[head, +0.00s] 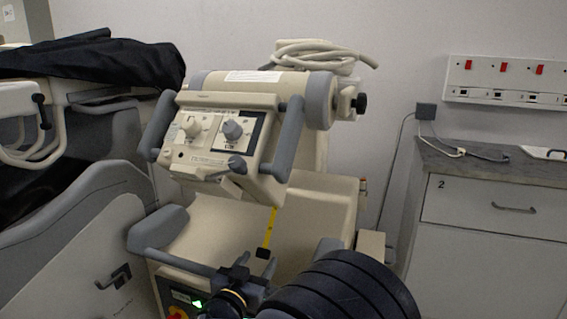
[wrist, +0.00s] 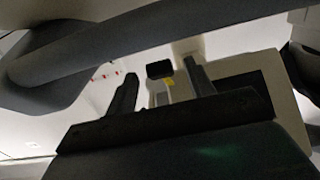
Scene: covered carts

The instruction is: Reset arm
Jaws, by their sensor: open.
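My gripper (wrist: 162,74) is open, its two dark fingers standing apart in the wrist view. In the head view my gripper (head: 250,274) is low in the middle, in front of the cream medical cart (head: 325,198), partly hidden by my dark arm.
A grey handle bar (wrist: 150,45) crosses close above my gripper in the wrist view. The cart carries a control panel (head: 218,140) with knobs. A grey-topped cabinet (head: 490,215) stands right; a cart under black cloth (head: 95,62) stands left.

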